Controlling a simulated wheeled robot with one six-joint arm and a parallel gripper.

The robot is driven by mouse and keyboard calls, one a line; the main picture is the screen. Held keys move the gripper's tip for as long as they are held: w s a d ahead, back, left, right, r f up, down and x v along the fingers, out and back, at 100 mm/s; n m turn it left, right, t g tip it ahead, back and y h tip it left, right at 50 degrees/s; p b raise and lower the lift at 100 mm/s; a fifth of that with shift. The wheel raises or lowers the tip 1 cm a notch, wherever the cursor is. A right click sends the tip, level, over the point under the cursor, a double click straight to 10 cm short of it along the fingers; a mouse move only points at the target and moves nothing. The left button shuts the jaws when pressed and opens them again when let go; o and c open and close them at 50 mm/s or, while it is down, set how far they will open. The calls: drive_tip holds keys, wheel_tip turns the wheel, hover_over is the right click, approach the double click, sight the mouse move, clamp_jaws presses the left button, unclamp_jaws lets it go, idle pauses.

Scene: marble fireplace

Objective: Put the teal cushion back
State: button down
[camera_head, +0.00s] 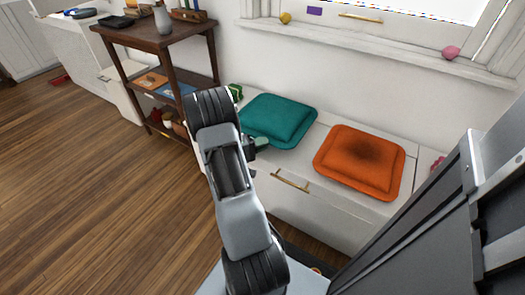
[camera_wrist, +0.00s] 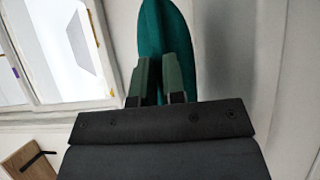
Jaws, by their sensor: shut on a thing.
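The teal cushion (camera_head: 278,118) is on the left part of the white window bench, under the window. It also shows in the wrist view (camera_wrist: 165,28), running up from between my fingers. My gripper (camera_head: 262,142) is at the cushion's near left edge. In the wrist view my gripper (camera_wrist: 160,75) is shut on that edge, one finger on each side. I cannot tell whether the cushion rests fully on the bench or is slightly raised. An orange cushion (camera_head: 360,161) with a dark middle lies to its right, apart from it.
The white bench (camera_head: 310,206) has a drawer with a brass handle (camera_head: 290,181). A green item (camera_head: 236,91) and a pinkish item (camera_head: 438,163) are near the cushions. A brown shelf (camera_head: 165,42) stands at the left. Wood floor (camera_head: 90,170) is clear there.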

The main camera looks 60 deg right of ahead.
drive_tip(key=shift+f+b, duration=0.55)
drive_tip(key=shift+f, duration=0.85)
drive_tip(key=shift+f, duration=0.2)
drive_tip(key=c, duration=1.2)
unclamp_jaws()
drive_tip(key=shift+r, duration=0.1)
drive_tip(key=shift+r, duration=0.15)
drive_tip(key=p+v, duration=0.3)
drive_tip(key=v, duration=0.9)
drive_tip(key=s+a+r+n+t+y, duration=0.1)
drive_tip(key=a+r+t+y, duration=0.3)
drive_tip(key=a, duration=0.5)
drive_tip(key=s+a+r+n+t+y, duration=0.1)
drive_tip(key=a+r+n+t+y, duration=0.2)
drive_tip(key=a, duration=0.7)
drive_tip(key=s+a+r+n+t+y, duration=0.1)
drive_tip(key=a+r+n+t+y, duration=0.1)
drive_tip(key=a+r+t+y, duration=0.4)
drive_tip(key=a+r+y, duration=0.1)
drive_tip(key=a+y, duration=0.1)
drive_tip(key=a, duration=0.1)
drive_tip(key=shift+s+a+r+n, duration=0.25)
drive_tip(key=shift+s+r+n, duration=0.1)
drive_tip(key=shift+n, duration=0.05)
